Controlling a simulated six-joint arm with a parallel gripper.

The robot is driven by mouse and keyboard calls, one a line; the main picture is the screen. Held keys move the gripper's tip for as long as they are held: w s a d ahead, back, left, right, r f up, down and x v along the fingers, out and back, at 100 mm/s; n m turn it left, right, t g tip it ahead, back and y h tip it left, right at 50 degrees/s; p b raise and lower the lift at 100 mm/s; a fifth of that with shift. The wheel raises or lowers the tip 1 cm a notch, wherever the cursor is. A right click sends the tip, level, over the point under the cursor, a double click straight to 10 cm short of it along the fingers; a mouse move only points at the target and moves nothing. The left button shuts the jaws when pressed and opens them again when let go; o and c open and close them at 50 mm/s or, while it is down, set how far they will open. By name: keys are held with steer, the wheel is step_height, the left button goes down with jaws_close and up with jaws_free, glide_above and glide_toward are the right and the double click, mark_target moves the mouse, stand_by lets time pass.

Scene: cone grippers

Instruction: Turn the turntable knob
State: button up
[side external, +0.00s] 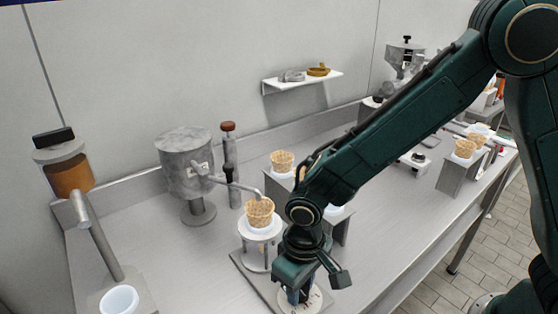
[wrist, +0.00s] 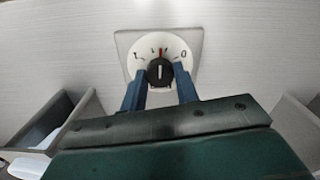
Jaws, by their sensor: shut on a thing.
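The turntable knob (wrist: 160,71) is a round black knob with a white line on it. It sits in the middle of a white dial (wrist: 139,52) marked 1 and 0, with a red mark at the top. The white line points roughly up toward the red mark. My gripper (wrist: 160,78) has its two blue fingers on either side of the knob, shut on it. In the side view my gripper (side external: 297,294) points down over the dial and hides the knob. The turntable (side external: 259,232) stands just left of it, bearing a waffle cone (side external: 260,212).
A grey hopper (side external: 186,165) with a spout reaching over the cone stands behind the turntable. A dispenser with brown contents (side external: 70,176) and a white bowl (side external: 119,300) are at the left. Cone holders (side external: 455,178) stand at the right.

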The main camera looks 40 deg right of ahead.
steer(key=n, duration=0.6)
steer(key=shift+r, duration=0.1)
steer(key=n, duration=0.6)
steer(key=shift+n, duration=0.4)
steer(key=o, duration=1)
steer(key=shift+c, duration=0.2)
steer(key=shift+r, duration=0.1)
step_height(320, 180, up, 14)
steer(key=shift+f, duration=0.2)
